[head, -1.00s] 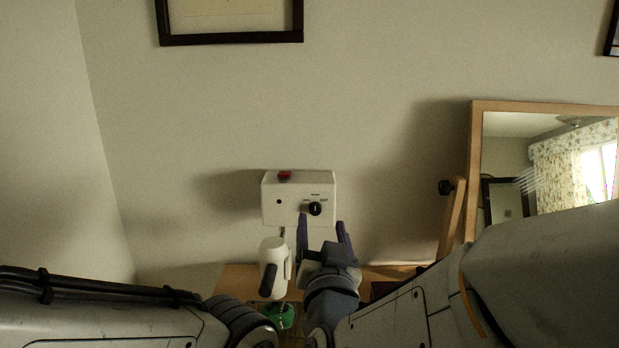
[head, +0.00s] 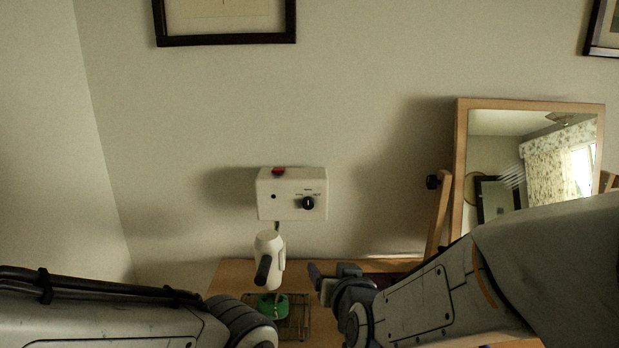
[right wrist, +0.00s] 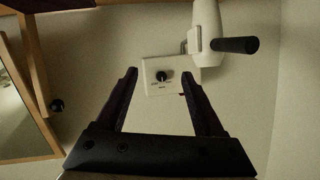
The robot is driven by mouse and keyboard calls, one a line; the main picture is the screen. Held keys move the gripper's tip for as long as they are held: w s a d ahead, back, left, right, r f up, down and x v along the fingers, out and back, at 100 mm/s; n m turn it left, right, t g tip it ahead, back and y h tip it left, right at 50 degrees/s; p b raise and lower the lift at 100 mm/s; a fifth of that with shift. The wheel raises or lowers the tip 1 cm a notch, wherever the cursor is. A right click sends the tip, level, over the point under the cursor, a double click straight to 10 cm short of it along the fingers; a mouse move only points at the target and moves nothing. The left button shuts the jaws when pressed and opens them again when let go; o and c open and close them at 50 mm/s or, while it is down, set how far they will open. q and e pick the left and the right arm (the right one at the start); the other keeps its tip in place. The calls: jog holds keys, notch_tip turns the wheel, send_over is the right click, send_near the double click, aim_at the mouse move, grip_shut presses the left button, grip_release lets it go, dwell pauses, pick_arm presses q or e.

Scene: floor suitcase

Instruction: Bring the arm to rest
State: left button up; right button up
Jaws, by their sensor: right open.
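My right gripper (head: 322,277) is open and empty in the head view, low over the wooden table and to the right of the white device. In the right wrist view its two dark fingers (right wrist: 158,88) stand apart with nothing between them but the view of the white control box (right wrist: 168,74). That box (head: 292,196) is on the wall in the head view, with a black knob and a red button on top. My left arm reaches in from the lower left of the head view; its gripper is not visible.
A white device with a black handle (head: 268,256) stands below the box, over a green item (head: 273,305) and a wire rack (head: 296,322) on the table (head: 232,275). A wood-framed mirror (head: 461,150) stands at right, near my right arm. Picture frames hang on the wall.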

jog(key=s+d+f+g+h, duration=0.3)
jog(key=s+d+f+g, duration=0.8)
jog(key=s+d+f, duration=0.3)
jog(key=s+a+r+n+g+y+b, duration=0.1)
jog(key=s+a+r+n+g, duration=0.1)
jog(key=s+a+r+n, duration=0.2)
jog(key=s+a+n, duration=0.3)
jog(key=s+a, duration=0.5)
jog(key=a, duration=0.1)
jog(key=shift+s+r+g, duration=0.3)
jog(key=shift+s, duration=0.1)
